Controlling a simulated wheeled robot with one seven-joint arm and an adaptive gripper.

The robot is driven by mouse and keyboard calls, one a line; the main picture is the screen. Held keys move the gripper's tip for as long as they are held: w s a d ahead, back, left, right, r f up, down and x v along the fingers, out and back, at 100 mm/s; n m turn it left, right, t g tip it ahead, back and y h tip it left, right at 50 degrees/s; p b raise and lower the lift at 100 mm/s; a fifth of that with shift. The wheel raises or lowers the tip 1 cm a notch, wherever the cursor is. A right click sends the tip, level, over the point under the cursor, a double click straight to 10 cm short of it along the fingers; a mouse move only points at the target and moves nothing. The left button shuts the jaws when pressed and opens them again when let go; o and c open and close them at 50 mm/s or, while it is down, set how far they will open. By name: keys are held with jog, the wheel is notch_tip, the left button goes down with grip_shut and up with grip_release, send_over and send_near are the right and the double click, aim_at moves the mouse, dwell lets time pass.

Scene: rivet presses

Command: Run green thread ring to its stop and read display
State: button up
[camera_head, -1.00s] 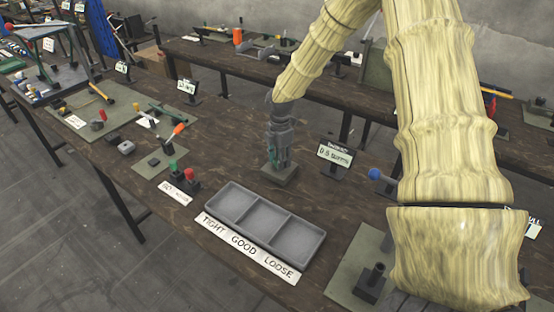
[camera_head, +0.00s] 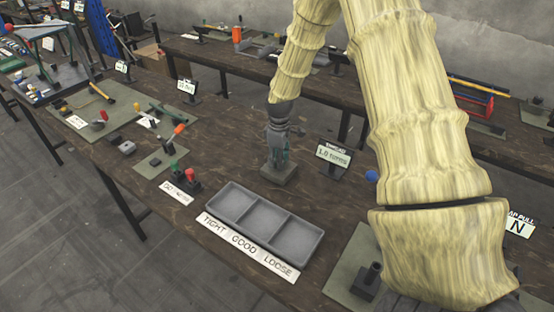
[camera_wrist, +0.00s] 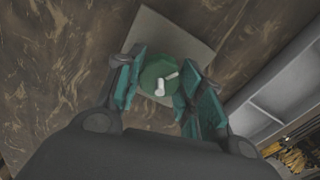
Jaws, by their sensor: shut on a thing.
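The green thread ring (camera_wrist: 158,72) is a round green knob with pale marks on top, seen from above in the wrist view over a square grey base plate (camera_wrist: 185,35). My gripper (camera_wrist: 158,88) points down with its teal fingers on either side of the ring, shut on it. In the head view my gripper (camera_head: 278,155) stands over the plate and mostly hides the ring. The display (camera_head: 333,154) stands upright on the bench to the right of it and seems to read "1.0 turns".
A grey three-compartment tray (camera_head: 262,218) sits in front, with a label strip (camera_head: 245,245) reading TIGHT, GOOD, LOOSE. Red and green handles (camera_head: 186,178) stand at left. A mat with a black post (camera_head: 370,278) lies at right.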

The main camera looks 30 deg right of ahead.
jog(key=m, duration=0.4)
jog(key=shift+s+f+m, duration=0.2)
jog(key=shift+s+m, duration=0.05)
jog(key=shift+m, duration=0.05)
jog(key=m, duration=0.4)
jog(key=shift+p, duration=0.35)
jog(key=shift+m, duration=0.3)
jog(key=o, duration=1)
jog(key=shift+d+r, duration=0.1)
jog(key=shift+w, duration=0.1)
jog(key=shift+r, duration=0.1)
